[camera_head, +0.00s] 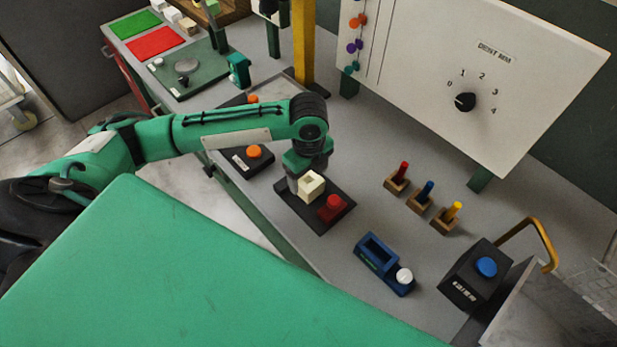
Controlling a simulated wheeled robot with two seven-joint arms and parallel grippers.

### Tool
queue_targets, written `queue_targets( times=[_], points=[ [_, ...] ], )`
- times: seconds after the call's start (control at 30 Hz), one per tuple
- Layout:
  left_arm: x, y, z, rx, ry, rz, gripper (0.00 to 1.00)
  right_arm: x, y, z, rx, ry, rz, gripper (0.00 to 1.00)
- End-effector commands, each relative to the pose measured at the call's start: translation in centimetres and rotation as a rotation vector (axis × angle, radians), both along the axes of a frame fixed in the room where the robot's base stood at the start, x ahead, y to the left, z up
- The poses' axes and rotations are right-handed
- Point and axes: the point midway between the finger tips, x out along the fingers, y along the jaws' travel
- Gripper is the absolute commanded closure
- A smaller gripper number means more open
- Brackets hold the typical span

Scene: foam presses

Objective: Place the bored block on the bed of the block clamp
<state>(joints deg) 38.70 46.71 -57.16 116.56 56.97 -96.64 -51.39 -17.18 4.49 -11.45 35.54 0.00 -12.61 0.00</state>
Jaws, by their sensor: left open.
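A cream block (311,186) is on or just above a dark plate (293,206) with a red knob (333,207), right below my left gripper (303,178). No bore can be made out on the block. My left gripper is open and points down at the block, with its fingers partly hidden. I cannot tell whether they touch it. A blue open-topped fixture (378,252) with a white knob (404,275) lies to the right on the grey table. It looks like the block clamp, and its bed looks empty. My right gripper is out of view.
Three wooden stands with red (402,170), blue (427,189) and yellow (454,211) pegs stand behind the blue fixture. A black box with a blue button (486,267) is at right. A white dial panel (465,75) rises behind. A box with an orange button (253,151) sits left.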

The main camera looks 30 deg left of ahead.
Motion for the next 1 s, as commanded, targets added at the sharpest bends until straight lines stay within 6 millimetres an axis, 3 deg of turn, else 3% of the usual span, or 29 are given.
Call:
queue_targets(
  times=[0.3, 0.5, 1.0],
  points=[
    [0.1, 0.0, 6.7, 0.000, -0.004, -0.001, 0.26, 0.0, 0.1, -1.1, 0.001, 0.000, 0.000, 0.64],
    [0.1, 0.0, 9.6, -0.001, -0.002, -0.001, 0.26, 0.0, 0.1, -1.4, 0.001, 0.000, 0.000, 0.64],
    [0.0, 0.0, 10.4, -0.001, 0.001, -0.001, 0.26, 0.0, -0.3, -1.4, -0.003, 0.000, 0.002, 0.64]
  ],
)
